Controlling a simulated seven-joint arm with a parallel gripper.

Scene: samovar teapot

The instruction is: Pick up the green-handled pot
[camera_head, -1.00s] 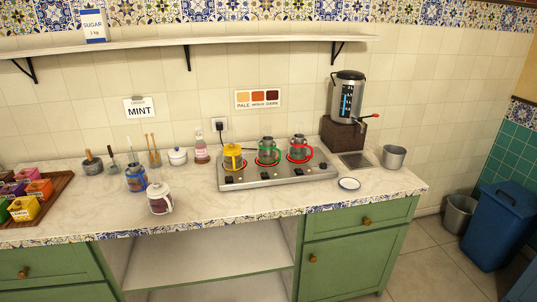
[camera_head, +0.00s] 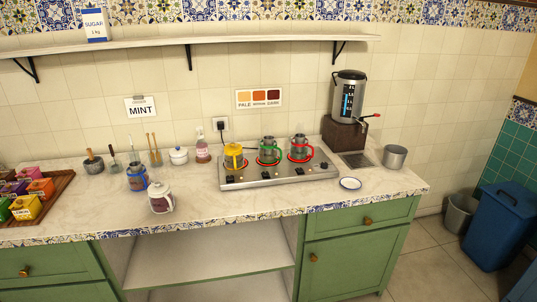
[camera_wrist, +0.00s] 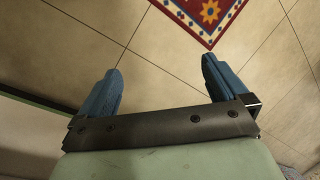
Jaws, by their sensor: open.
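The green-handled pot (camera_head: 268,147) stands on the middle burner of the steel hot plate (camera_head: 280,176) in the head view. The yellow-handled pot (camera_head: 233,158) stands to its left and the red-handled pot (camera_head: 300,147) to its right. My gripper (camera_wrist: 163,78) shows only in the wrist view, with two blue fingers spread wide and nothing between them. It points down over the floor, and no pot is in the wrist view.
A steel urn (camera_head: 348,97) stands on a brown block behind the right counter end, near a metal cup (camera_head: 394,156) and a small saucer (camera_head: 350,183). A patterned rug (camera_wrist: 205,15) lies on the tiled floor.

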